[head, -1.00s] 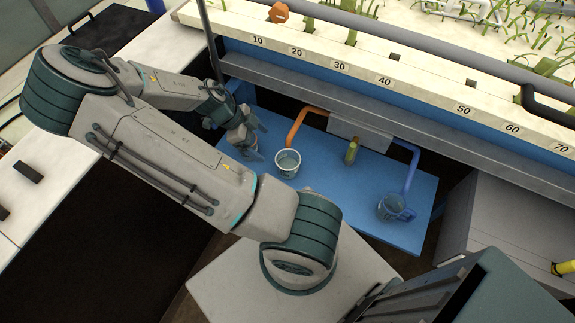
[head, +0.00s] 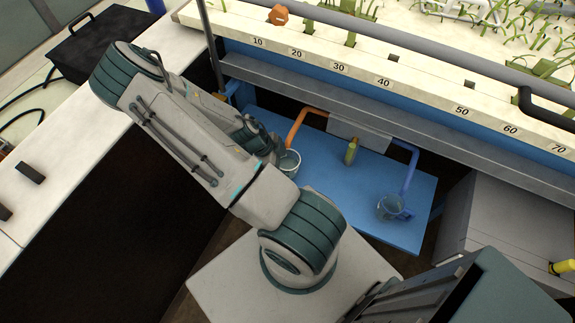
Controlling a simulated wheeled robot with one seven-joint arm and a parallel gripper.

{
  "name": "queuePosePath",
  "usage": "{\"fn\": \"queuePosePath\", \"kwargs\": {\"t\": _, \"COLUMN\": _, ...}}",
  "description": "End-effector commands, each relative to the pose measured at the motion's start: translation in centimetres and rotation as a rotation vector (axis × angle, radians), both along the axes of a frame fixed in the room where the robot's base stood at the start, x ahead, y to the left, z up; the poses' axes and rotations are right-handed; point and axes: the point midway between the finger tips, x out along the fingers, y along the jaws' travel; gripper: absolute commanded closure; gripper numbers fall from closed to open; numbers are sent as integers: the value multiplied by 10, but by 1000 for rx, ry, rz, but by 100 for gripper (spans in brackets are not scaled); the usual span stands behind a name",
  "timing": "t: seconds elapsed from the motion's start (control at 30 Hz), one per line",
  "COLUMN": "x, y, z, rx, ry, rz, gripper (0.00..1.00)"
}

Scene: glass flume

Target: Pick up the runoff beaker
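Two clear beakers stand on the blue shelf (head: 330,185). One beaker (head: 290,163) is at the left under the orange pipe (head: 303,122), partly hidden by my arm. The other beaker (head: 391,207), with a handle, is at the right under the blue pipe (head: 411,172). I cannot tell from any label which one is the runoff beaker. My gripper (head: 275,152) is at the left side of the left beaker, mostly hidden behind my arm. Whether its fingers touch the beaker, or are open or shut, does not show.
A green-yellow valve or bottle (head: 351,152) stands between the beakers, below a grey box (head: 358,132). The flume's ledge (head: 330,102) overhangs the back of the shelf. A grey cabinet (head: 505,215) is at the right. The shelf's middle front is clear.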

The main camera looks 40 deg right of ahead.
Motion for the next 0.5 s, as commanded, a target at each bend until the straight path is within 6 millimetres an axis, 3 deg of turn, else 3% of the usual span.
{"fn": "queuePosePath", "kwargs": {"t": 0.3, "x": -1, "y": -2, "z": -4, "rx": 0, "ry": -1, "rz": 1, "gripper": 18}}
{"fn": "queuePosePath", "kwargs": {"t": 0.47, "x": -1, "y": -2, "z": -4, "rx": 0, "ry": -1, "rz": 1, "gripper": 62}}
{"fn": "queuePosePath", "kwargs": {"t": 0.5, "x": -1, "y": -2, "z": -4, "rx": 0, "ry": -1, "rz": 1, "gripper": 63}}
